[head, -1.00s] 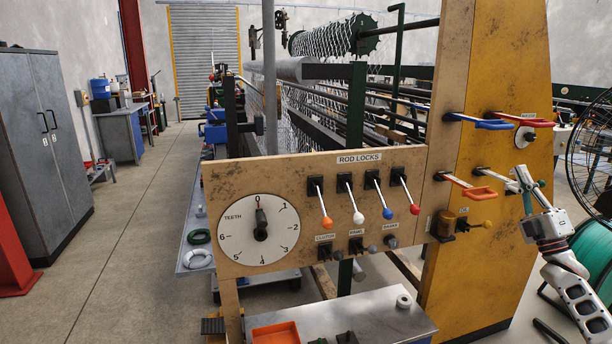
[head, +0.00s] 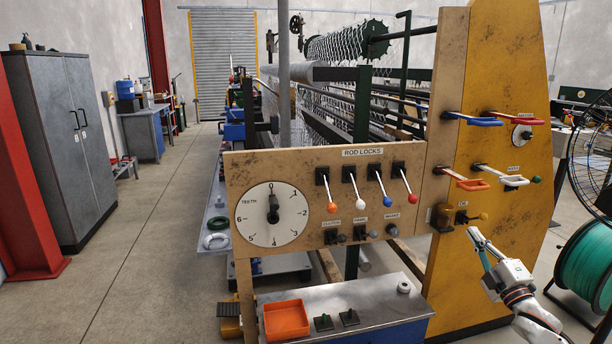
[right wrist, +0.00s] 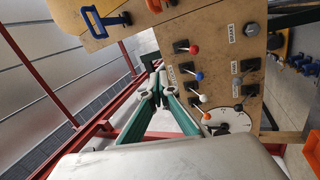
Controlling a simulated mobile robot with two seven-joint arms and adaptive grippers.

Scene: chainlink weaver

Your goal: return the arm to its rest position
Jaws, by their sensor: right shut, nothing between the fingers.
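My right gripper (head: 474,232) is at the lower right of the head view, in front of the yellow column. Its fingers are shut and empty, pointing up and to the left. It is apart from the levers and handles near it. The right wrist view shows the same green-sided fingers (right wrist: 157,78) together, with the lever panel beyond them. My right arm comes in from the bottom right. My left gripper is not in view.
The wooden panel (head: 240,167) has a teeth dial (head: 255,225) and several coloured levers. Coloured handles stick out from the yellow column (head: 500,75) above my right gripper. A green wire spool (head: 590,262) stands at right. An orange tray (head: 286,320) sits on the bench. Open floor lies left.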

